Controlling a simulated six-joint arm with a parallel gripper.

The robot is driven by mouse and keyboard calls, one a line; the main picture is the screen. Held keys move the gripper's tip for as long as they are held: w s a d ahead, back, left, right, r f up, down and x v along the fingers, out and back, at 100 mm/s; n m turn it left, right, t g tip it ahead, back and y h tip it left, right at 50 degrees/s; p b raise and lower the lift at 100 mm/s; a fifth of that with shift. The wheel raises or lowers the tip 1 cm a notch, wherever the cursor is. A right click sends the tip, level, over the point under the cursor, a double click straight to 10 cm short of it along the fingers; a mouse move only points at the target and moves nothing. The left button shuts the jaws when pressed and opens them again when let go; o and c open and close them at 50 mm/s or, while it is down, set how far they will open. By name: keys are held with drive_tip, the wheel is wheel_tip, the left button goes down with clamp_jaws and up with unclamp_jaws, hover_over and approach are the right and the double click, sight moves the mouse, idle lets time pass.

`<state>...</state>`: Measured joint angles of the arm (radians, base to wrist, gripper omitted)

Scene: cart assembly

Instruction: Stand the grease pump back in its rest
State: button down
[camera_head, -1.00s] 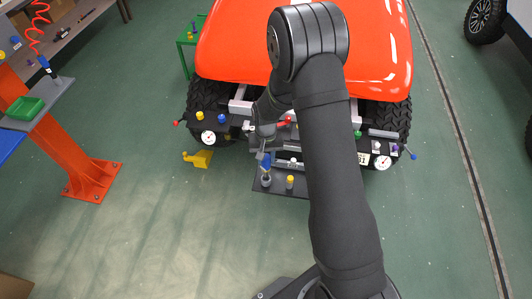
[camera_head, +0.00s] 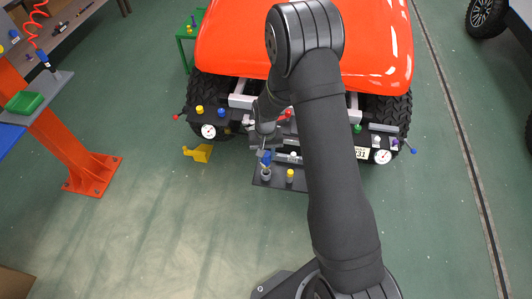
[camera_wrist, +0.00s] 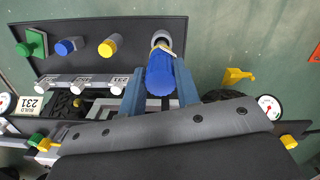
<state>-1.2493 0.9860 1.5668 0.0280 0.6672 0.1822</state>
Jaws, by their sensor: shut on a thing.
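The grease pump (camera_wrist: 160,75) has a thick blue body, with a pale thin part at its far end. My gripper (camera_wrist: 161,101) is shut on it, a blue-grey finger on each side. In the wrist view the pump's far end overlaps the round grey rest (camera_wrist: 161,36); I cannot tell whether it is inside or above it. In the head view the blue pump (camera_head: 266,157) shows just above the grey rest (camera_head: 266,175), below my gripper (camera_head: 264,146). The rest stands on the dark shelf (camera_wrist: 110,24).
The same shelf bears a yellow-topped peg (camera_wrist: 109,47), a blue one (camera_wrist: 68,46) and a green piece (camera_wrist: 36,43). White knobs (camera_wrist: 119,86) and a gauge (camera_wrist: 269,106) line the cart's front. A yellow piece (camera_head: 198,153) lies left on the open floor.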

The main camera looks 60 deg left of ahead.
drive_tip(key=shift+f, duration=2.05)
drive_tip(key=c, duration=1)
unclamp_jaws()
drive_tip(key=shift+r, duration=0.1)
wheel_tip(320, 180, up, 17)
drive_tip(key=a, duration=0.1)
drive_tip(key=shift+w, duration=0.35)
